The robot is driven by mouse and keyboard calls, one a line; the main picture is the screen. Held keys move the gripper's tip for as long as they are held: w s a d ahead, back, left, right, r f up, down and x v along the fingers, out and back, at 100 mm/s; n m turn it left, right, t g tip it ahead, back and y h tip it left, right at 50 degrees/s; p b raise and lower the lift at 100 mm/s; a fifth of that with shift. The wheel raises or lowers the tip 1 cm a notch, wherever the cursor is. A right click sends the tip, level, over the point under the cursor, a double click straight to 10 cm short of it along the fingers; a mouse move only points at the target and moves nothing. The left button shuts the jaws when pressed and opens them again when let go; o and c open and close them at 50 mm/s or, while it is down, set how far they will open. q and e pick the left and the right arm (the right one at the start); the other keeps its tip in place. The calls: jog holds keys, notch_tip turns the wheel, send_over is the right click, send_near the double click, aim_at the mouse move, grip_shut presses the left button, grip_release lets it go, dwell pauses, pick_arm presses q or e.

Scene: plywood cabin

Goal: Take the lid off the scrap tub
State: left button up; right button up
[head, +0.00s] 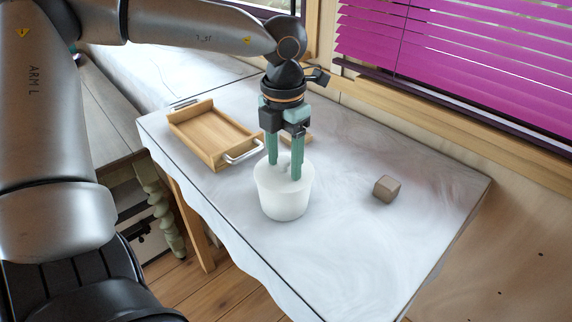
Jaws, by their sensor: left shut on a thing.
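The white scrap tub (285,205) stands upright on the pale marbled table. Its white lid (304,178) looks seated on the rim, though lid and tub are so alike that I cannot tell whether there is a gap. My left gripper (284,174) points straight down over the middle of the lid. Its green fingers are shut on the lid's small pale knob, which is mostly hidden between them. My right gripper is not in view.
A wooden tray (185,119) with a metal handle lies left of the tub. A small wooden piece (306,139) lies behind my gripper, partly hidden. A brown block (386,189) sits to the right. The table's front right is clear. Purple blinds (470,55) hang behind.

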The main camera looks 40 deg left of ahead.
aim_at(284, 158)
pick_arm(q)
jog(key=shift+s+f, duration=0.25)
jog(key=shift+f, duration=0.1)
jog(key=shift+c, duration=0.2)
jog(key=shift+r, duration=0.25)
grip_shut()
jog(key=shift+w+r+p, duration=0.25)
jog(key=shift+r+p, duration=0.6)
jog(key=shift+r, duration=0.35)
jog(key=shift+r+p, duration=0.65)
jog(key=shift+r, duration=0.45)
